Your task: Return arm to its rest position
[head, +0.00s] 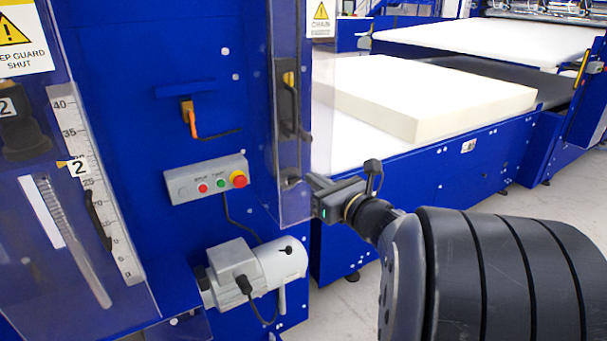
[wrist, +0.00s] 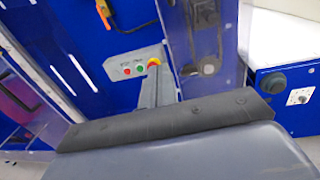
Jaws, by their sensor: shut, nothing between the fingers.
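My arm reaches in from the lower right of the head view. My gripper (head: 314,181) points left at the clear guard panel by the blue machine, its fingers together and empty. In the wrist view my gripper (wrist: 158,76) shows as a narrow grey finger shape in front of the blue machine, below the control box. Whether the fingertips touch the guard edge or stand just in front of it, I cannot tell.
A control box (head: 207,181) with red and green buttons and a red knob is on the blue machine, above a grey motor (head: 262,272). A cream foam block (head: 430,95) lies on the white conveyor behind. Clear floor (head: 345,310) shows below.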

